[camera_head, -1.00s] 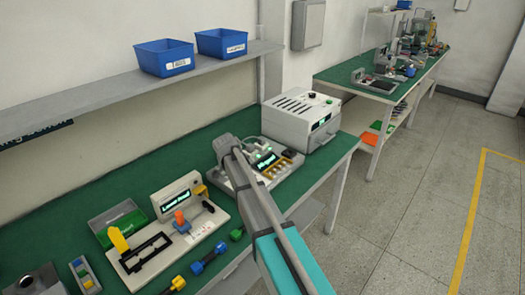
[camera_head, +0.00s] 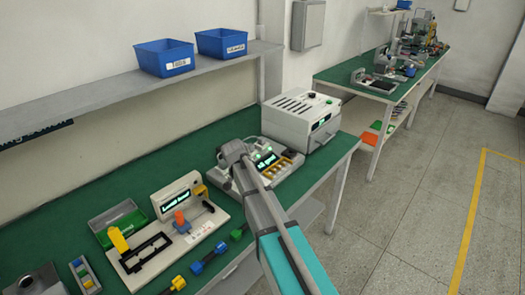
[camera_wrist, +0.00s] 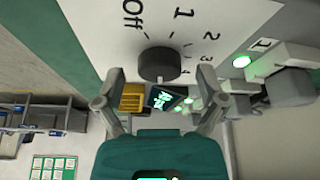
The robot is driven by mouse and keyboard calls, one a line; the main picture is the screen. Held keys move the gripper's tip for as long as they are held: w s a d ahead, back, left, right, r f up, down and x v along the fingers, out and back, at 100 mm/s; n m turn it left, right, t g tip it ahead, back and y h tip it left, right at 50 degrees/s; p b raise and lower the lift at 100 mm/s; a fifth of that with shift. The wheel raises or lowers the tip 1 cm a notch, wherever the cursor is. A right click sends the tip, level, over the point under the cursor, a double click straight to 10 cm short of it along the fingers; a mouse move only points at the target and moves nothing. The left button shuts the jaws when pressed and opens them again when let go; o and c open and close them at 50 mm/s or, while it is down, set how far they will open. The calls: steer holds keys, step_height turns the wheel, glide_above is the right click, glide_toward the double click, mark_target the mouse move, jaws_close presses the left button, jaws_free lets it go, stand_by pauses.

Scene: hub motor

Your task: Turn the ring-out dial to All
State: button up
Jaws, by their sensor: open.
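The dial (camera_wrist: 158,64) is a dark round knob on a pale panel (camera_wrist: 90,28), in the upper middle of the wrist view. Labels Off, 1, 2 and 3 are readable around it; a mark by its lower right is unclear, and I cannot see an All label. My gripper (camera_wrist: 160,78) is open, one finger on each side of the dial, with visible gaps.
A white box unit (camera_head: 300,118) stands right behind the tester. A fixture with a black slotted track (camera_head: 145,258) and a green tray (camera_head: 117,224) sit to the left. Coloured connectors lie along the bench's front edge. Blue bins (camera_head: 165,58) stand on the shelf above.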

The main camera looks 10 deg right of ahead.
steer(key=shift+d+n+t+y, duration=0.1)
steer(key=shift+n+t+y, duration=0.35)
steer(key=shift+n, duration=1.1)
steer(key=shift+d+n+t+y, duration=0.1)
steer(key=shift+n+t+y, duration=0.15)
steer(key=shift+n+y, duration=0.85)
steer(key=shift+d+n+y, duration=0.1)
steer(key=shift+n+y, duration=0.3)
steer(key=shift+n, duration=1.45)
steer(key=shift+n+y, duration=0.35)
steer(key=shift+n, duration=1.45)
steer(key=shift+w+n+g+y, duration=0.1)
steer(key=shift+n+g+y, duration=0.35)
steer(key=shift+n, duration=0.95)
steer(key=shift+n+g+y, duration=0.45)
steer(key=shift+n, duration=0.95)
steer(key=n+g, duration=0.1)
steer(key=n, duration=0.2)
steer(key=n+g+y, duration=0.1)
steer(key=n, duration=0.2)
steer(key=shift+w+d, duration=0.1)
steer(key=shift+w, duration=0.05)
steer(key=p+v, duration=0.2)
steer(key=shift+d+r, duration=0.1)
steer(key=shift+r, duration=0.3)
steer(key=p+v, duration=1)
steer(key=v, duration=0.1)
steer(key=shift+p, duration=0.35)
